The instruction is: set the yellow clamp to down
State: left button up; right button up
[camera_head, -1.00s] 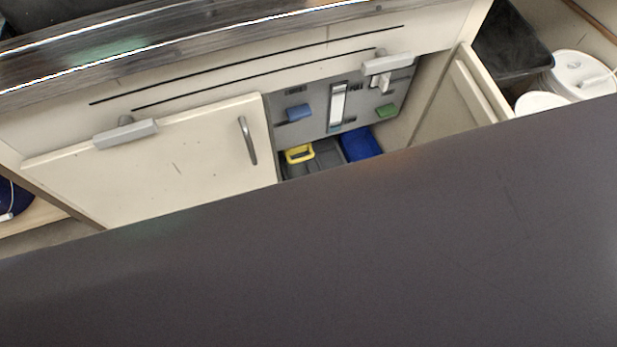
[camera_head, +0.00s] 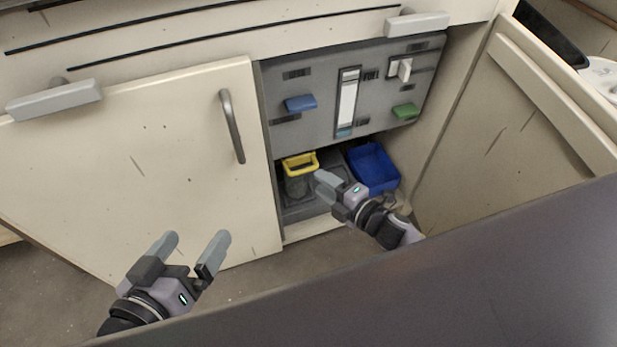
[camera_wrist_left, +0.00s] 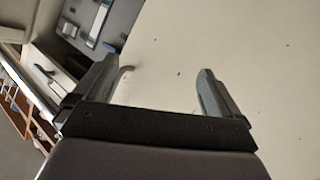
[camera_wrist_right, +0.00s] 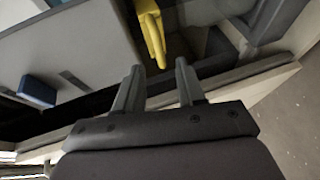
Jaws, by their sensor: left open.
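The yellow clamp (camera_head: 301,160) is a yellow frame at the top of a dark bucket in the low cabinet, under the grey panel. I cannot tell its setting. In the right wrist view, the yellow clamp (camera_wrist_right: 151,32) lies just beyond the fingertips, apparently not between them. My right gripper (camera_head: 325,184) is in front and to the right of the clamp, its fingers parted and empty in the right wrist view (camera_wrist_right: 158,68). My left gripper (camera_head: 195,240) is open and empty in front of the cream door, well left of the clamp; it also shows in the left wrist view (camera_wrist_left: 158,70).
The grey panel (camera_head: 290,125) above carries a blue handle (camera_head: 300,103), a green handle (camera_head: 404,111) and a white switch (camera_head: 402,69). A blue bin (camera_head: 373,168) stands right of the clamp. Cream doors (camera_head: 140,150) flank the opening. A dark surface (camera_head: 450,285) fills the foreground.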

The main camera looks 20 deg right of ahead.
pick_arm(q)
jog(key=shift+s+a+f+m+t+y+b, duration=0.15)
jog(key=shift+a+m+t+y+b, duration=0.25)
jog(key=shift+a+b, duration=0.5)
pick_arm(e)
jog(key=x, duration=0.6)
pick_arm(q)
jog(key=shift+d, duration=0.15)
pick_arm(e)
grip_shut()
